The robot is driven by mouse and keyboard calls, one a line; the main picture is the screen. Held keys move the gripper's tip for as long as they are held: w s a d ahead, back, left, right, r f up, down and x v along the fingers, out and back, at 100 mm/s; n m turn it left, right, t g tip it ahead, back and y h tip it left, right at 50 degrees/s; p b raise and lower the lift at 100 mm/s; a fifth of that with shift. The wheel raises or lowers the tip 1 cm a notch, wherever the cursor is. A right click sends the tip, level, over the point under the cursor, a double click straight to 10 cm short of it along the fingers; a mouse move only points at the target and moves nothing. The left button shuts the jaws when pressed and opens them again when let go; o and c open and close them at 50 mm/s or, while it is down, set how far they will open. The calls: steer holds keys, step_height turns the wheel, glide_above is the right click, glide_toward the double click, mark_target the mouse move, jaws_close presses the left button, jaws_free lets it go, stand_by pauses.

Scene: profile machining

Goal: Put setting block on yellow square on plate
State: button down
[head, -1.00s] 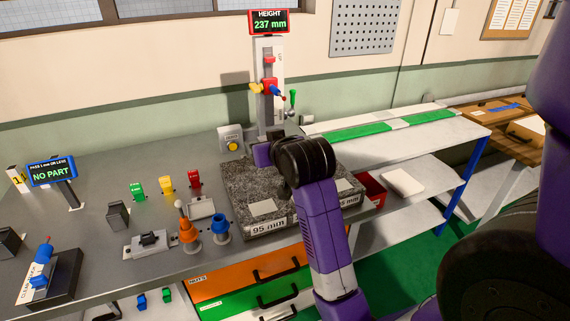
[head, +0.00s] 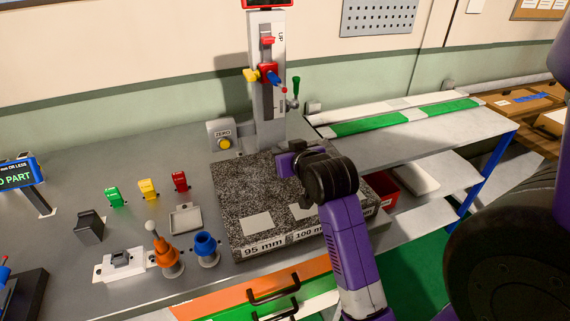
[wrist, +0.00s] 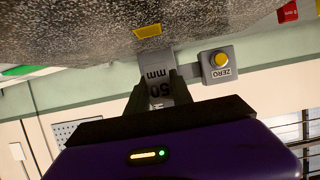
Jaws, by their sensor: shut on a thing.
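The grey setting block (wrist: 158,88), marked 50 mm, is held between the two dark fingers of my gripper (wrist: 160,98) in the wrist view, which looks upside down. The yellow square (wrist: 148,31) lies on the speckled granite plate (wrist: 70,35), just beyond the block in that view. I cannot tell whether the block touches the plate. In the head view my purple gripper body (head: 288,162) is over the rear right part of the plate (head: 245,190).
The height gauge column (head: 267,90) stands behind the plate. The grey ZERO box with a yellow button (head: 225,142) is beside it. Orange (head: 167,255) and blue (head: 206,248) holders stand left of the plate. A red bin (head: 384,187) is to its right.

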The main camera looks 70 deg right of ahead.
steer(key=shift+f, duration=2)
steer(key=shift+f, duration=0.15)
steer(key=c, duration=1.1)
jaws_free()
